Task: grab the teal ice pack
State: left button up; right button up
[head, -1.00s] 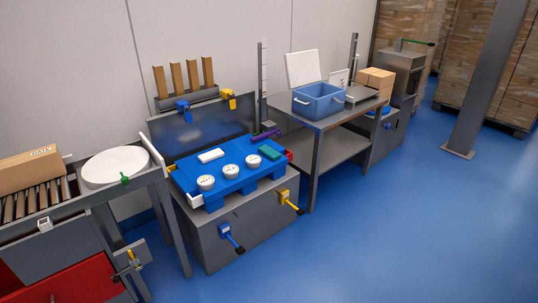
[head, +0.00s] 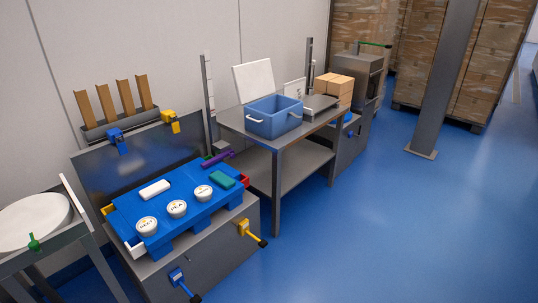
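The teal ice pack (head: 223,180) lies flat on the right part of a blue pallet-like tray (head: 178,218) on a grey metal cabinet. A white block (head: 154,189) lies on the tray to its left. Three round white tubs with dark lettering stand along the tray's front: a left tub (head: 147,226), a middle tub (head: 177,208) and a right tub (head: 203,193), which is close to the ice pack. Neither of my grippers shows in the head view.
A steel table (head: 275,140) beyond the tray bears an open blue cooler box (head: 273,122). A yellow handle (head: 248,230) and a blue handle (head: 180,280) stick out of the cabinet's front. A grey post (head: 455,80) stands at right. The blue floor (head: 390,220) is clear.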

aim_at(220, 178)
jog(key=i+l+z, duration=0.15)
jog(key=i+z, duration=0.15)
jog(key=i, duration=0.4)
jog(key=i+z, duration=0.25)
jog(key=i, duration=0.5)
jog(key=i+l+u, duration=0.1)
jog(key=i+u, duration=0.3)
jog(key=i+l+u, duration=0.3)
jog(key=i+u, duration=0.15)
